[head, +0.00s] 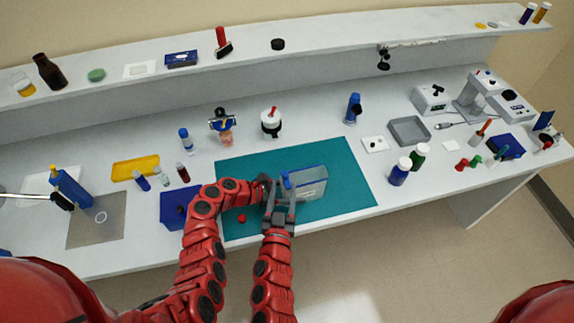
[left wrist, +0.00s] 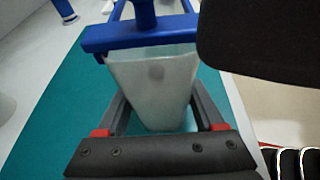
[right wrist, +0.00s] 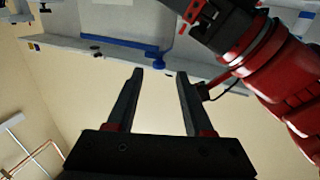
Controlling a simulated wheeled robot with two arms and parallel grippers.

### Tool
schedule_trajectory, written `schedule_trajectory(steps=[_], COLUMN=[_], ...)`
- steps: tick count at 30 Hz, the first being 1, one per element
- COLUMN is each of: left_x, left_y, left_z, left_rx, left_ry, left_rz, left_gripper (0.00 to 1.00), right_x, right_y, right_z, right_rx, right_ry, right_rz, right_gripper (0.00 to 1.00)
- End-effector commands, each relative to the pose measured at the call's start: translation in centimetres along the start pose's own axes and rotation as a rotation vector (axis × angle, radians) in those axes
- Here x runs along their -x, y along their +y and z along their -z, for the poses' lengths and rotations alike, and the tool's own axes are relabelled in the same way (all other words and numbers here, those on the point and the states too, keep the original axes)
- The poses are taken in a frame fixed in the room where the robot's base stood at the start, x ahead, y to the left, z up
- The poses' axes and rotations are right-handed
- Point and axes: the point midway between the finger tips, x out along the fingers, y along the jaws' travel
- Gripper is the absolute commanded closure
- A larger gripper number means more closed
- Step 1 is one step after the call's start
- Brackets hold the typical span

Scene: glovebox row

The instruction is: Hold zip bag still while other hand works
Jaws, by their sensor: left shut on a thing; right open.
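The zip bag (head: 311,188) is a clear, pale pouch with a blue strip along its top, standing on the teal mat (head: 345,187). My left gripper (head: 279,190) comes in from the left and is shut on the bag's left end. In the left wrist view the bag (left wrist: 155,88) sits between the fingers (left wrist: 158,118), with a blue bar and stem (left wrist: 140,37) above it. My right gripper (head: 281,202) is close beside the left one, on the near side. In the right wrist view its fingers (right wrist: 158,100) are apart with nothing between them.
A small red cap (head: 242,218) lies on the mat, and a blue box (head: 174,207) stands left of it. Blue and green bottles (head: 400,172) stand right of the mat. A white jar (head: 271,122) and a blue bottle (head: 353,108) stand behind. The mat's right part is clear.

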Motion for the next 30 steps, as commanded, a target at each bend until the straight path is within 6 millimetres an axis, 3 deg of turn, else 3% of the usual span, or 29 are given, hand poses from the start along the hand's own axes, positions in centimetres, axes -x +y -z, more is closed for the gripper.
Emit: schedule_trajectory(steps=[6,12,24,30], left_x=[0.0,0.0,0.0,0.0], left_y=[0.0,0.0,0.0,0.0], left_z=[0.0,0.0,0.0,0.0], left_rx=[0.0,0.0,0.0,0.0], left_ry=[0.0,0.0,0.0,0.0], left_rz=[0.0,0.0,0.0,0.0], left_gripper=[0.95,0.95,0.95,0.95], right_x=[-4.9,-7.8,-8.7,-8.7], right_y=[0.2,0.1,0.2,0.2], right_z=[0.2,0.1,0.0,0.0], right_rx=[-0.001,-0.002,0.0,0.0], right_ry=[0.005,0.004,0.002,0.002], right_rz=[-0.005,-0.003,-0.004,-0.004], right_gripper=[0.48,0.48,0.48,0.82])
